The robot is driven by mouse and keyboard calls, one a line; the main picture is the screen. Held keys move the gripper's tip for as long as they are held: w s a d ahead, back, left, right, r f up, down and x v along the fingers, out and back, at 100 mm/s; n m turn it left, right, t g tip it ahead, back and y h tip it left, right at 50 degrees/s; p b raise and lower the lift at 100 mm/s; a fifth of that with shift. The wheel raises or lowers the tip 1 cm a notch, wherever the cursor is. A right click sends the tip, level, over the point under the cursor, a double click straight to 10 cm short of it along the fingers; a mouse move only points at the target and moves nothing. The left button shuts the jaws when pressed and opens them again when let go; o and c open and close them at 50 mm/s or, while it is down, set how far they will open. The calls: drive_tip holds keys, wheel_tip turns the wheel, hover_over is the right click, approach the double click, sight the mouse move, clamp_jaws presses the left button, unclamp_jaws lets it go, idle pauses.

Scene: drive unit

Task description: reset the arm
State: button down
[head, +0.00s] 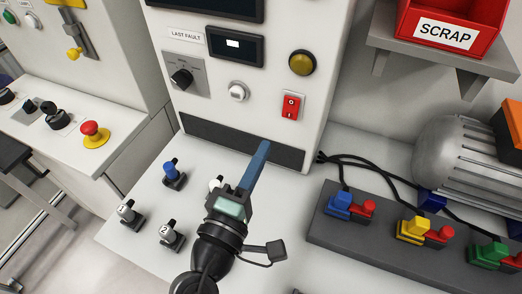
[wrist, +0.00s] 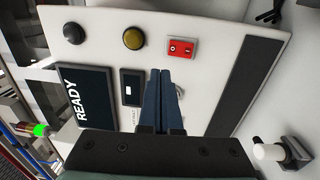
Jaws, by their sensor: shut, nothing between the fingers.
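My gripper (head: 262,158) is in the middle of the head view, above the white bench top in front of the control panel. Its long blue fingers lie together, shut and empty, and point at the dark strip low on the panel. In the wrist view the gripper (wrist: 161,78) also shows with its fingers side by side, toward the panel. The fingertips cover part of the white knob (wrist: 180,89) there. My arm hides part of a white-topped piece (head: 215,183) behind it on the bench.
The panel carries a red switch (head: 291,107), a yellow button (head: 302,62) and a black dial (head: 181,78). Blue (head: 172,174) and white plugs stand left of my arm. A dark block (head: 390,245) with coloured connectors, a motor (head: 465,150) and a red SCRAP bin (head: 450,25) are right.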

drive_tip(key=w+d+r+m+t, duration=0.2)
drive_tip(key=r+m, duration=0.3)
drive_tip(key=r, duration=0.5)
drive_tip(key=w+d+r+m+t, duration=0.15)
drive_tip(key=r+m, duration=0.35)
drive_tip(key=r, duration=0.6)
drive_tip(key=s+r+m+t+y, duration=0.2)
drive_tip(key=s+r, duration=0.3)
drive_tip(key=r, duration=0.5)
drive_tip(key=s+r+m+t+y, duration=0.2)
drive_tip(key=s+r+t+y, duration=0.1)
drive_tip(key=r, duration=0.8)
drive_tip(key=shift+s+a+t+y, duration=0.4)
drive_tip(key=shift+s+t, duration=0.15)
drive_tip(key=shift+s, duration=0.35)
drive_tip(key=shift+s, duration=0.15)
